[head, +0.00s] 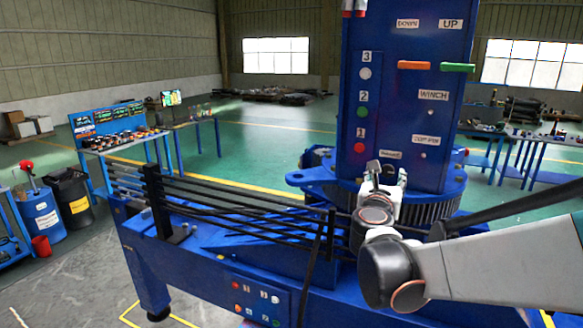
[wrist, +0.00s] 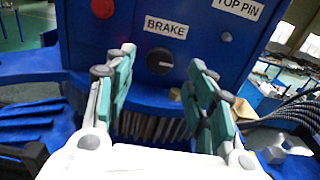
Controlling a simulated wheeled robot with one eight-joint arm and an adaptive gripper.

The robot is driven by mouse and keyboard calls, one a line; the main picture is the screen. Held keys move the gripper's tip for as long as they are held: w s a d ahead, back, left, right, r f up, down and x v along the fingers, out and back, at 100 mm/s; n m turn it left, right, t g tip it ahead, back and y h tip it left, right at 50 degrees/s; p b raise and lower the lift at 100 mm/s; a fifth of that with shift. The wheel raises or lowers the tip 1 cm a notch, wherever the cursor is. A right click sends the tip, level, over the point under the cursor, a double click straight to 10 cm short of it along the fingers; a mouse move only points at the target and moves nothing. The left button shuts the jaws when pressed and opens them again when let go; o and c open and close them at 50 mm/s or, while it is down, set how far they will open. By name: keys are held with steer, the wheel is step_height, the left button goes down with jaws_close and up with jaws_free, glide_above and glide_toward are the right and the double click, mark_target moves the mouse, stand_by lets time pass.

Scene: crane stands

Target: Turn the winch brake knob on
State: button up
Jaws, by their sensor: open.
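The winch brake knob (wrist: 160,61) is a round black dial on the blue crane column, under a white "BRAKE" label (wrist: 165,27) in the wrist view. A small mark shows on its face, too small to read its setting. In the head view my gripper hides the knob. My gripper (wrist: 160,75) is open, its teal-padded fingers spread left and right of the knob. It also shows in the head view (head: 388,172), at the lower front of the column (head: 400,115). The fingers look apart from the knob, and nothing is between them.
Above are a red button (head: 359,147), a green button (head: 362,112), and orange (head: 414,65) and green (head: 457,68) levers. A toothed ring (head: 440,205) lies at the column's foot. Black hoses (head: 240,200) run left. Workbenches (head: 120,140) and drums (head: 38,215) stand further left.

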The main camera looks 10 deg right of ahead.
mark_target(388, 171)
steer(key=shift+x, duration=2.1)
steer(key=c, duration=1)
